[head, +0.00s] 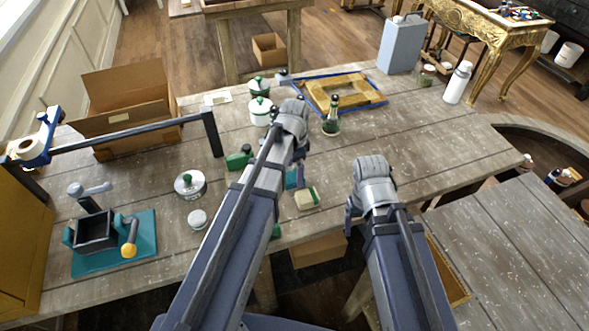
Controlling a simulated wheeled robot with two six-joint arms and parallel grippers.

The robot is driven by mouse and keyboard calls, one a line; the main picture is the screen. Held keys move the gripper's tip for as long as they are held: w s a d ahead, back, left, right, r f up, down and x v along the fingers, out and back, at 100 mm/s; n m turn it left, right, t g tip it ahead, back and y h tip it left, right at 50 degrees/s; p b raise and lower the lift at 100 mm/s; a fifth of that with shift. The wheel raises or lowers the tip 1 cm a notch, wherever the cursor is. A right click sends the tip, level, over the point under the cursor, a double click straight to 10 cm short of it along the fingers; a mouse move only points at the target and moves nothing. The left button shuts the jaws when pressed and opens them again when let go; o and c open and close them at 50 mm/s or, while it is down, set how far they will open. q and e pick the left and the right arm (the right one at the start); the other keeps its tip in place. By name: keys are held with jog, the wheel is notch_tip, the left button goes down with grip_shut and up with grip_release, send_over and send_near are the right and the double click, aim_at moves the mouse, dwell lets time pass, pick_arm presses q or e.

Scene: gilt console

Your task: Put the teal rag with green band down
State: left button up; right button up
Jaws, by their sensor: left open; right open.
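A teal piece of cloth (291,181), which looks like the rag, lies on the wooden table beside my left forearm. Much of it is hidden by the arm, and I cannot make out its green band. My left gripper (299,156) is open and points down just above the teal cloth's far side; its fingers are mostly hidden. I cannot tell whether it touches the cloth. My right gripper (352,213) is open and empty, near the table's front edge, right of the cloth.
A beige block with a green edge (306,199) lies close to the cloth. A green bottle (331,121), blue-edged tray (303,92), white pots (260,111) and a lidded pot (189,185) stand around. A teal mat (85,265) is left. The table (440,140) is clear at right.

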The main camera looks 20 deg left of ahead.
aim_at(295, 176)
pick_arm(q)
notch_tip(295, 176, up, 10)
jog(key=p, duration=0.8)
jog(key=shift+p, duration=0.4)
jog(key=shift+f, duration=0.2)
notch_tip(295, 176, down, 12)
jog(key=b, duration=1.2)
jog(key=shift+r, duration=0.2)
